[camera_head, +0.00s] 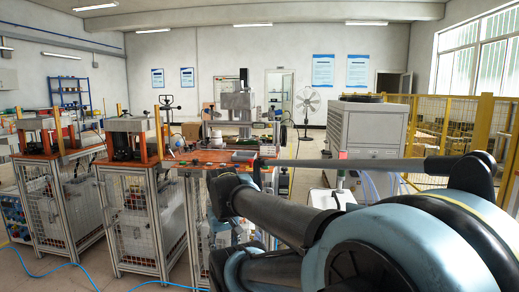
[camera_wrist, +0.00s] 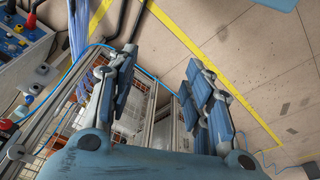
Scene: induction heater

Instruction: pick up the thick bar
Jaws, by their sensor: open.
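I cannot make out the thick bar for certain in either view. An orange-topped workbench (camera_head: 205,156) stands in the middle of the head view, with small parts on it too small to tell apart. Nothing is between the fingers. Beyond them are floor, a wire-mesh frame and cables.
Two more caged workstations (camera_head: 137,165) stand to the left. A white cabinet (camera_head: 368,128) stands behind my arm, with a yellow fence (camera_head: 483,122) at the right. A blue hose (camera_head: 62,268) lies on the floor. A control panel (camera_wrist: 22,42) is at the wrist view's left edge.

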